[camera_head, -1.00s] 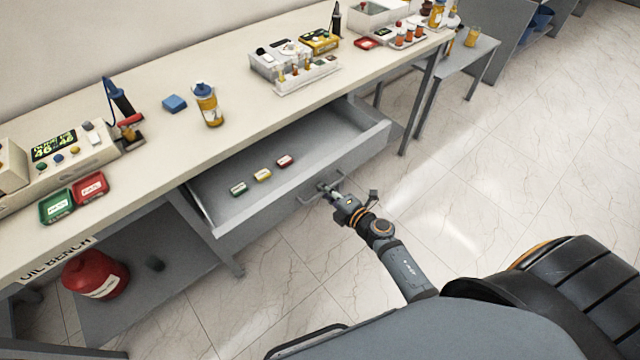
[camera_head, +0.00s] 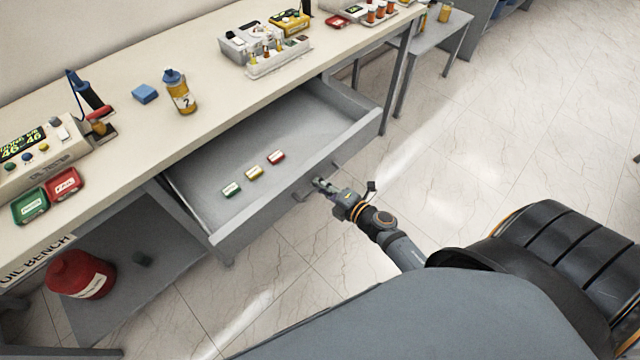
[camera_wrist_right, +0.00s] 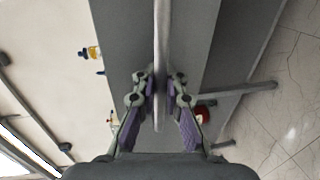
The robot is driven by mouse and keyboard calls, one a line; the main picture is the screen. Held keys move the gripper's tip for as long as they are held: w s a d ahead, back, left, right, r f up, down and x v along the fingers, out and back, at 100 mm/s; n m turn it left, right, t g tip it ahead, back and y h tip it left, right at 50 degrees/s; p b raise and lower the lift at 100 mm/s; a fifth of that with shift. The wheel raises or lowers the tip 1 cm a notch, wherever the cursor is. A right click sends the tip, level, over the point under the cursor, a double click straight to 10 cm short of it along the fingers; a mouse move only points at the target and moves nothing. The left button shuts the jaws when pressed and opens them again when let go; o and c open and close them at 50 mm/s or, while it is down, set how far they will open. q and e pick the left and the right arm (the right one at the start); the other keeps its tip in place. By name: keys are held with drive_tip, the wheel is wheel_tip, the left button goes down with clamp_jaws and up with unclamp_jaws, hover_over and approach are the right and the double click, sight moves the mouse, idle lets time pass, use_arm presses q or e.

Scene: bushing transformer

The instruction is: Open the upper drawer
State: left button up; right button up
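The upper drawer (camera_head: 225,244) under the bench is pulled far out, and its grey inside shows. It holds a green, a yellow and a red small block in a row. The drawer's bar handle (camera_head: 303,195) is on its front face. My right gripper (camera_head: 319,184) is at the middle of the handle. In the right wrist view the handle bar (camera_wrist_right: 161,40) runs between the fingers of the right gripper (camera_wrist_right: 161,88), which are closed in around it. My left gripper is not in view.
The bench top (camera_head: 110,120) carries a tester, red and green trays, a bottle (camera_head: 180,92) and a tube rack. A red canister (camera_head: 80,275) stands on the lower shelf at left. Open tiled floor (camera_head: 480,130) lies to the right.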

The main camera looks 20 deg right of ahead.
drive_tip(key=shift+o, duration=1.1)
drive_tip(key=shift+r, duration=0.1)
drive_tip(key=v, duration=1.2)
drive_tip(key=s+d+f+m+g+h, duration=0.2)
drive_tip(key=d+f+m, duration=0.15)
drive_tip(key=f, duration=0.45)
drive_tip(key=s+d+f+m+g+h, duration=0.1)
drive_tip(key=s+d+f+m+h, duration=0.2)
drive_tip(key=f, duration=0.5)
drive_tip(key=s+d+f+m+g+h, duration=0.1)
drive_tip(key=s+d+f+m+g, duration=0.1)
drive_tip(key=d+f+m, duration=0.45)
drive_tip(key=s+a+f+m+g, duration=0.4)
drive_tip(key=s+f, duration=0.5)
drive_tip(key=s+a+f+m+g, duration=0.4)
drive_tip(key=s+a+f, duration=0.1)
drive_tip(key=s+f, duration=0.4)
drive_tip(key=shift+s+a+m, duration=0.25)
drive_tip(key=shift+s+m, duration=0.15)
drive_tip(key=shift+s, duration=0.25)
